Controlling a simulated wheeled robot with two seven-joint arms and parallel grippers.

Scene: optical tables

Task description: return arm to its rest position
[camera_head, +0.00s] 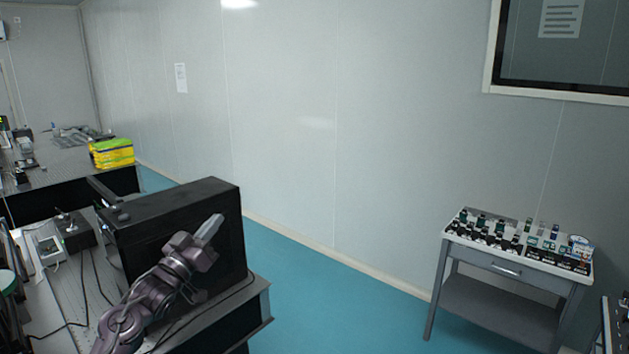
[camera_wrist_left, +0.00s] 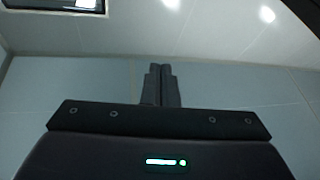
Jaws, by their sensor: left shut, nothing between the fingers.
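My left arm comes up from the bottom left in the head view. Its gripper (camera_head: 211,228) is raised in front of the black box on the near optical table and points up and to the right. In the left wrist view the two fingers of the left gripper (camera_wrist_left: 161,85) are together with nothing between them. Behind them are only the wall and ceiling. My right gripper is in neither view.
The large black box (camera_head: 185,205) stands on the near optical table (camera_head: 262,284). A grey side table (camera_head: 497,287) with small optical parts stands at the right. A yellow-green box (camera_head: 112,153) sits on the far table. Blue floor (camera_head: 330,290) lies clear between.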

